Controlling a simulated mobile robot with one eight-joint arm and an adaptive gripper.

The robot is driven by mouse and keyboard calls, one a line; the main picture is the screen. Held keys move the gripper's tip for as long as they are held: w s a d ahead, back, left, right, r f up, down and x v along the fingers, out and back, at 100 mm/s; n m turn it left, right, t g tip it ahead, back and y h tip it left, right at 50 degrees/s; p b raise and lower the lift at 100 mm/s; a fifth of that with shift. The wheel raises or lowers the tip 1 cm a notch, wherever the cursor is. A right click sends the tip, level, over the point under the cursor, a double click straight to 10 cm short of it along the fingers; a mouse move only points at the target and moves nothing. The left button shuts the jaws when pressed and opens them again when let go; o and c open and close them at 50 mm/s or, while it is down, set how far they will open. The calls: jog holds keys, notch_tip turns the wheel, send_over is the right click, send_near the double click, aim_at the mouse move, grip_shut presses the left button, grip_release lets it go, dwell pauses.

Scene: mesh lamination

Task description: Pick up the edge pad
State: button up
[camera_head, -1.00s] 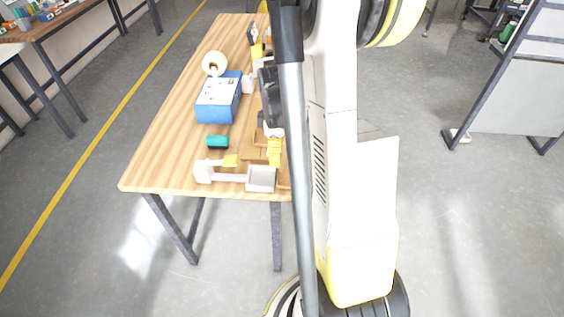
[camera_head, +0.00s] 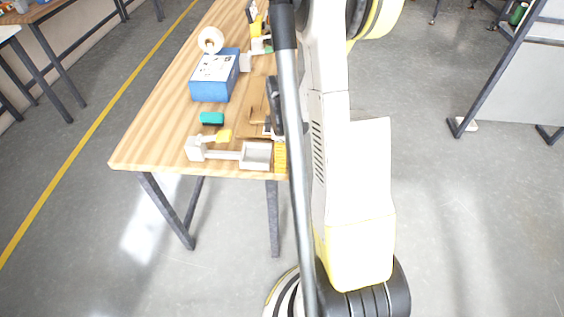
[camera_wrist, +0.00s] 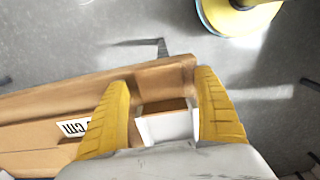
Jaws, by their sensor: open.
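My gripper (camera_wrist: 165,90) is open, its two yellow ridged fingers spread over the table's edge in the wrist view. A pale, box-like piece (camera_wrist: 168,127) with a brown area above it shows between the fingers. I cannot tell if it is the edge pad, or if a finger touches it. In the head view one yellow finger (camera_head: 280,156) shows at the table's near right corner, just right of a grey tray (camera_head: 257,154); my arm hides the rest. No piece is plainly recognisable as the edge pad.
The wooden table (camera_head: 150,150) also holds a white block (camera_head: 195,149), a teal roll (camera_head: 212,118), a brown board (camera_head: 258,108), a blue box (camera_head: 212,86) and a white roll (camera_head: 210,40). Its left side is mostly clear. A white label (camera_wrist: 73,127) shows beside the left finger.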

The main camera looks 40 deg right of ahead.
jog(key=c, duration=1.1)
jog(key=shift+r, duration=0.1)
jog(key=shift+c, duration=0.2)
